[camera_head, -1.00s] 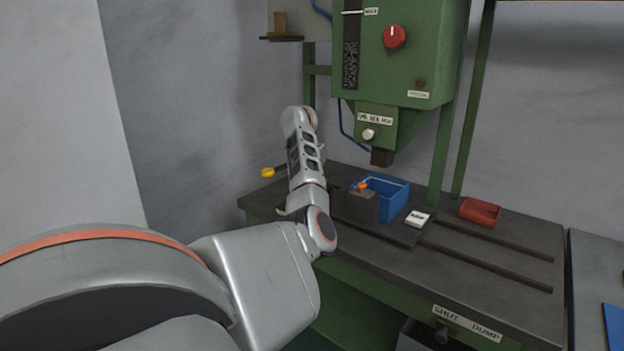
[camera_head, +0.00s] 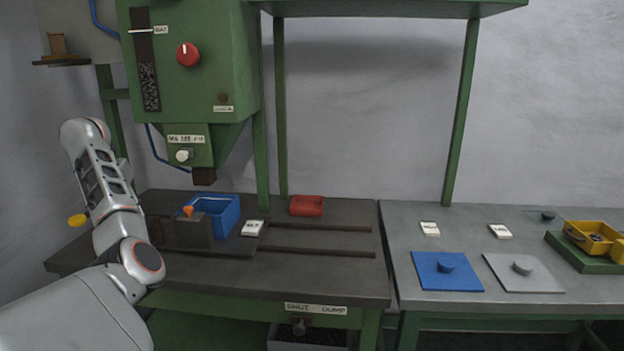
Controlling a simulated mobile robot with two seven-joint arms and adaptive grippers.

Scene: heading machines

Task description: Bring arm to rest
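My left arm comes in from the lower left and reaches up in front of the left end of the dark machine table (camera_head: 310,265). Its end links stand beside the green heading machine (camera_head: 190,70). The fingers of my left gripper cannot be made out, so its state does not show. A yellow round piece (camera_head: 77,220) shows just left of the arm. My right arm and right gripper are out of view.
A blue bin (camera_head: 228,207) stands behind a dark block with an orange knob (camera_head: 188,211). A red tray (camera_head: 307,205) lies farther right. The grey bench holds a blue plate (camera_head: 447,271), a grey plate (camera_head: 522,272) and a yellow bin (camera_head: 590,236). A green shelf (camera_head: 390,9) hangs above.

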